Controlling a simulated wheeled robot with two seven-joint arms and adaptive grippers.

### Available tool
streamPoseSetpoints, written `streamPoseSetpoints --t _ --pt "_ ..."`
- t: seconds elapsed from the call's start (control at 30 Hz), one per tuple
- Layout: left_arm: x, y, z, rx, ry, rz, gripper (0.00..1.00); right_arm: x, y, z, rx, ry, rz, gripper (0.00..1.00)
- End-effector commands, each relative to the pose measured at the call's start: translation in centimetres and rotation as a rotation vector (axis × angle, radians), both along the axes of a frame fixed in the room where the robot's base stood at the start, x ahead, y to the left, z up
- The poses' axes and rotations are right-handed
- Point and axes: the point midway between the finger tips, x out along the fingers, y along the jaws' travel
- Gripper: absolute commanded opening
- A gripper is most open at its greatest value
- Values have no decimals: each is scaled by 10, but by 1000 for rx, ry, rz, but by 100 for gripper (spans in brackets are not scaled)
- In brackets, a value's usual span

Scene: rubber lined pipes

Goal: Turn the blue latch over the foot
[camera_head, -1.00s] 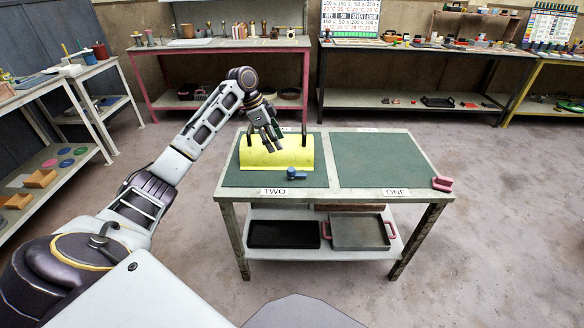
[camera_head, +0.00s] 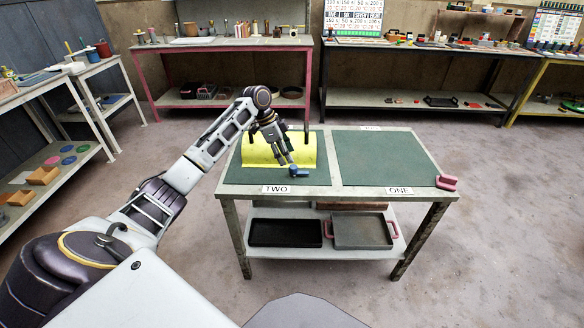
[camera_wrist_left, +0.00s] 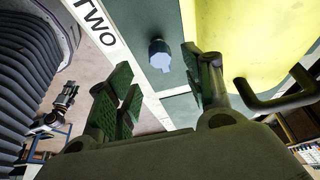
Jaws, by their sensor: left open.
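A small blue latch (camera_head: 298,171) sits on the green mat of the table, at the front right of a yellow curved piece (camera_head: 250,153). The latch also shows in the left wrist view (camera_wrist_left: 159,56), ahead of and between my fingers. My left gripper (camera_head: 287,161) is open, pointing down just above and beside the latch, with no clear contact. In the left wrist view its dark green finger pads (camera_wrist_left: 160,88) stand apart with nothing between them. The foot under the latch cannot be made out.
A dark bar handle (camera_wrist_left: 285,98) stands close to the left gripper's right finger. The label TWO (camera_head: 276,189) lies at the table's front edge. The green mat on the right (camera_head: 385,160) is clear. A pink object (camera_head: 446,182) sits at the right corner.

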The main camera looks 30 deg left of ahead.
Motion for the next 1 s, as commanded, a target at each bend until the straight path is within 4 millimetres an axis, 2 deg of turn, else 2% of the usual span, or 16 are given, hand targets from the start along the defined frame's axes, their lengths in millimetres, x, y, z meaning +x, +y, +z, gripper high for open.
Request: streamPoseSetpoints --t 0.2,0.5,0.93,1.0 --pt "5 -10 -28 -1 2 -1 51 3 4 16 5 3 3 36" --pt "11 -19 -54 -1 1 1 51 5 7 34 10 10 6 36" --pt "13 -21 -59 0 -1 0 51 4 8 39 10 14 8 36" --pt "13 -21 -59 0 0 0 45 4 8 39 11 14 9 36"
